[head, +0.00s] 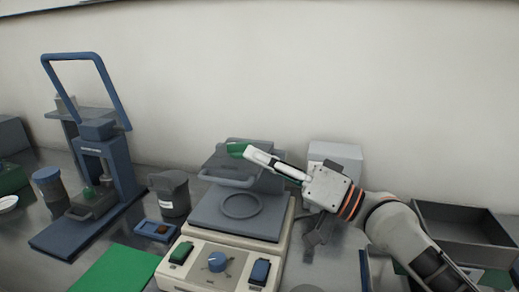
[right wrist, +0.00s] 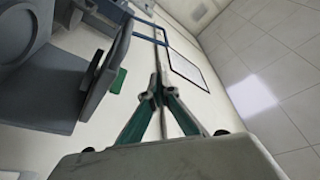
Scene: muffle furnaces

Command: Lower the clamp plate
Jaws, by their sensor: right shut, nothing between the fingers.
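The clamp plate (head: 218,160) is a dark grey hinged plate. It stands raised and tilted back at the rear of a beige bench unit (head: 212,262), with a bar handle (head: 228,183) along its front. Below it lies the flat grey bed (head: 240,212) with a round ring. My right gripper (head: 238,150) is shut and empty, with its green fingertips by the plate's upper part in the head view; I cannot tell whether they touch it. In the right wrist view the closed fingertips (right wrist: 157,85) appear apart from a grey plate-like part (right wrist: 45,92) at left. My left gripper is not in view.
A blue lever press (head: 98,165) stands at left, with a dark jug (head: 170,193) and a small blue tray (head: 156,229) beside it. A green mat (head: 115,270) lies in front. A grey box (head: 335,158) stands behind my right arm; an open dark bin (head: 465,232) is at right.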

